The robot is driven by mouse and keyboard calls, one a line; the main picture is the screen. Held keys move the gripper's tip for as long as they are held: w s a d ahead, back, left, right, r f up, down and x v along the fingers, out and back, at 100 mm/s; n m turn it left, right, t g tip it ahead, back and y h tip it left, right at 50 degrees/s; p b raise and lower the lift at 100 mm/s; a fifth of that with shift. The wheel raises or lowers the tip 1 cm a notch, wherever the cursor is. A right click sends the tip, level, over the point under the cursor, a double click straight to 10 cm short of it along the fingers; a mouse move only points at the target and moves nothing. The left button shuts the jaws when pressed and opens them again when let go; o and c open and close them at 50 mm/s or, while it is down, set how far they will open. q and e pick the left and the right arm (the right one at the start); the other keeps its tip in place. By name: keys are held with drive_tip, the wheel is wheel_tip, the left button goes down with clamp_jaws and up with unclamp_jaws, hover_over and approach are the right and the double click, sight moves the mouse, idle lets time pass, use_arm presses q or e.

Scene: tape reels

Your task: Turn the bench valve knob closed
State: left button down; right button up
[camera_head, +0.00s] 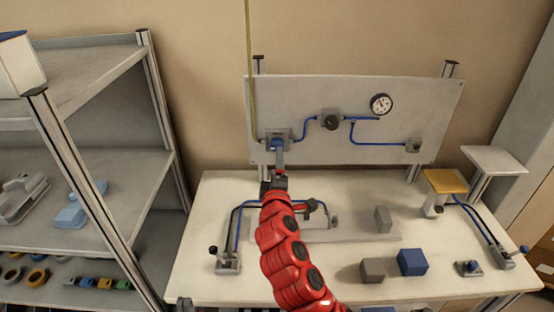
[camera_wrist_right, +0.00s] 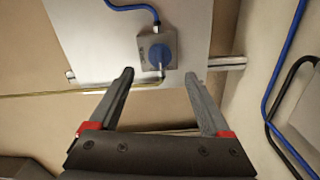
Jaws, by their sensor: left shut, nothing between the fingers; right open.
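A blue valve knob (camera_head: 277,143) sits on a square grey base at the lower left of the upright panel, with a blue hose leaving it. In the right wrist view the blue knob (camera_wrist_right: 158,53) shows ahead, with a thin bent metal piece beside it. My right gripper (camera_head: 279,160) is before the panel just below the knob. In its wrist view the right gripper (camera_wrist_right: 160,75) is open and empty, its fingers short of the knob. My left gripper (camera_head: 185,303) shows only its tip at the bottom edge, shut, over the bench's front left corner.
The panel (camera_head: 385,90) also carries a dark knob (camera_head: 331,122), a gauge (camera_head: 381,104) and another fitting (camera_head: 414,144). On the bench (camera_head: 310,283) stand a grey block (camera_head: 372,270), a blue block (camera_head: 412,262) and hose fittings. A shelf rack (camera_head: 85,150) stands left.

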drive_tip(key=s+b, duration=0.2)
drive_tip(key=s, duration=0.8)
drive_tip(key=shift+s, duration=0.15)
drive_tip(key=shift+f, duration=0.1)
